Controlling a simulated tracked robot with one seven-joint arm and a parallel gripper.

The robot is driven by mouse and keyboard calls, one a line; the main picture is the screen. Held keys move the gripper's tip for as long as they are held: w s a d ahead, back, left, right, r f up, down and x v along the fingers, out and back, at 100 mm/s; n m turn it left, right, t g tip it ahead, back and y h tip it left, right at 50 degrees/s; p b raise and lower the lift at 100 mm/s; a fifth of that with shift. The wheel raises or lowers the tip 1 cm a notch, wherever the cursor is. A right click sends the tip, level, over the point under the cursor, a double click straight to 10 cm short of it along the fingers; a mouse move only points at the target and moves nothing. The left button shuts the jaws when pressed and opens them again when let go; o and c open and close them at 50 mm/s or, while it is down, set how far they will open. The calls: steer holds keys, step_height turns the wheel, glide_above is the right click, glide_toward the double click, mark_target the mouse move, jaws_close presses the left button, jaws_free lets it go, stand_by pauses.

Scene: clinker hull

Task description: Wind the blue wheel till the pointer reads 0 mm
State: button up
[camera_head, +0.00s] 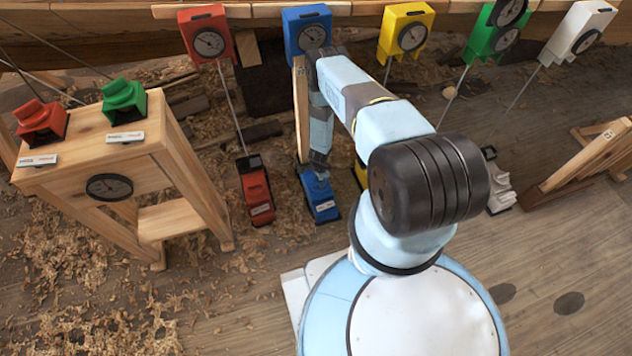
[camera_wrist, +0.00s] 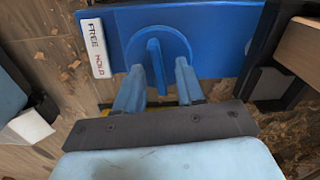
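The blue wheel (camera_wrist: 153,42) is a round disc with a raised bar across it, on top of a blue floor unit (camera_head: 321,203). In the wrist view my gripper (camera_wrist: 158,69) points down at it, its two light-blue fingers apart on either side of the bar. A gap shows on both sides of the bar, so I see no contact. In the head view my gripper (camera_head: 318,162) is just over the unit and hides the wheel. The blue gauge box (camera_head: 293,28) stands behind, its dial (camera_head: 313,38) partly covered by my arm; its pointer is too small to read.
A white FREE/HOLD label (camera_wrist: 95,48) sits beside the wheel. Red (camera_head: 256,192) and white (camera_head: 502,196) floor units stand either side. A wooden post (camera_head: 301,110) rises close to my arm. A wooden bench (camera_head: 90,165) stands left.

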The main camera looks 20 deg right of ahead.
steer(key=shift+r, duration=0.1)
step_height(320, 180, up, 13)
steer(key=shift+r, duration=0.2)
stand_by(0.5)
steer(key=shift+o, duration=0.2)
